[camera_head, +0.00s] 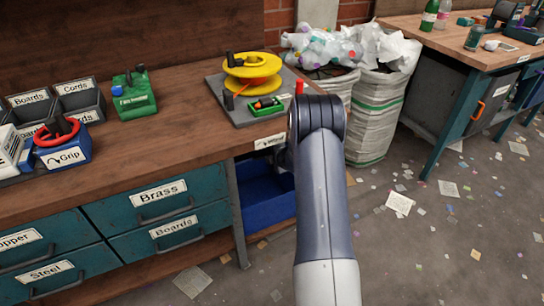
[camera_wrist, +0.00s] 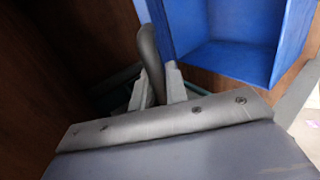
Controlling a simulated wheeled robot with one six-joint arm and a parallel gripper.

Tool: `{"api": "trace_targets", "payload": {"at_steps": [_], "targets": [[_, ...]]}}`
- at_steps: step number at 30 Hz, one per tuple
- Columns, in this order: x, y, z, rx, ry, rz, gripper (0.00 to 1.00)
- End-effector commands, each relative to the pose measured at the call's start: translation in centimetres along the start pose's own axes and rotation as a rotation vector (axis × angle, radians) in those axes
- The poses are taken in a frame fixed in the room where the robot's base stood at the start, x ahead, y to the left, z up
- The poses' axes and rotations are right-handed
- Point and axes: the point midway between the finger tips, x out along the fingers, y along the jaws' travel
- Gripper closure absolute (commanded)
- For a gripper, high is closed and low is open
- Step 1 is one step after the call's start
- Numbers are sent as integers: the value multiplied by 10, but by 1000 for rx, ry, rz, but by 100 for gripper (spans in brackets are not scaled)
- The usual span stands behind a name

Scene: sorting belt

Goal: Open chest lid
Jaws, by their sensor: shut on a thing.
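No chest or lid can be clearly made out in either view. In the wrist view my gripper (camera_wrist: 159,84) is shut on a dark grey curved handle (camera_wrist: 149,46), which runs up between the two pale fingers. What the handle belongs to cannot be told. A blue open bin (camera_wrist: 235,62) is close by, just right of the fingers. In the head view my arm reaches down at the right end of the bench and hides my gripper and the handle. The blue bin (camera_head: 265,203) shows there under the bench, left of my arm.
The wooden bench (camera_head: 185,100) carries a yellow spool (camera_head: 252,72) on a grey board, a green box (camera_head: 134,98) and small bins. Teal drawers (camera_head: 157,196) are below it. White sacks (camera_head: 380,105) stand behind my arm. Scraps litter the open floor (camera_head: 430,240) at right.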

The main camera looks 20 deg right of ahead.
Motion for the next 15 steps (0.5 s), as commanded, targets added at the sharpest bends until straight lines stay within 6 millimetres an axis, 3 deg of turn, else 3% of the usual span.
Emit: {"api": "trace_targets", "payload": {"at_steps": [11,12,15], "targets": [[0,3,0,-2,1,4,100],[0,3,-1,-2,1,4,85],[0,2,0,-2,1,3,77]]}}
